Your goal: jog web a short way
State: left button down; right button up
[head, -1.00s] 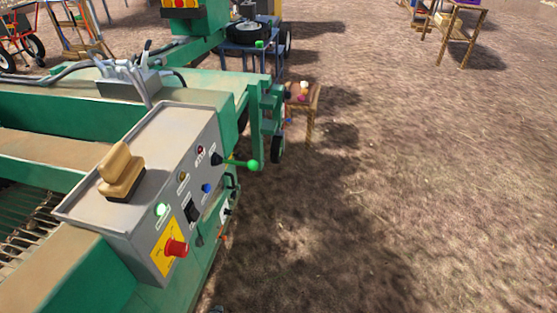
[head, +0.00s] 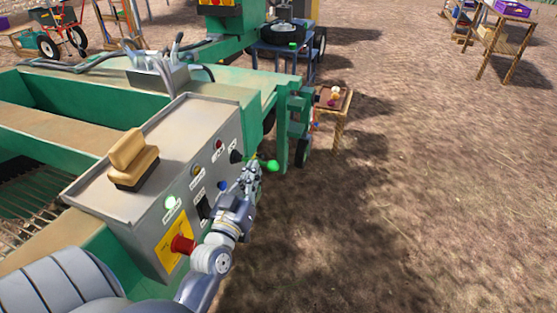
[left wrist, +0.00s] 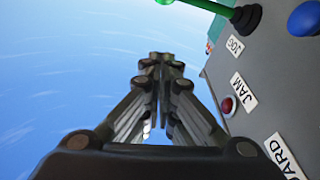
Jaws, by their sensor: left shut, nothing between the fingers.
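The grey control box (head: 150,130) sits on the green machine. The jog lever has a black base (head: 237,157) and a green ball knob (head: 272,166) pointing right, partly behind my gripper. In the left wrist view, the lever's green rod (left wrist: 208,5) and the JOG label (left wrist: 235,45) show at the top. My left gripper (head: 253,165) is shut and empty, by the lever; whether it touches cannot be told. Its closed fingers (left wrist: 158,62) point past the panel in the wrist view. The slatted web (head: 35,205) lies inside the frame at left. My right gripper is out of view.
A small wooden table (head: 340,112) stands beyond; open ground lies right.

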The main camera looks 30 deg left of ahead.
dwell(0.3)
pick_arm(q)
jog(key=p+x, duration=0.2)
jog(key=x, duration=0.8)
jog(key=shift+s+d+f, duration=0.1)
jog(key=shift+d+f, duration=0.05)
jog(key=shift+f, duration=0.5)
jog(key=shift+s+d+f, duration=0.1)
jog(key=shift+f, duration=0.6)
jog(key=shift+s+d+f, duration=0.15)
jog(key=shift+f, duration=0.5)
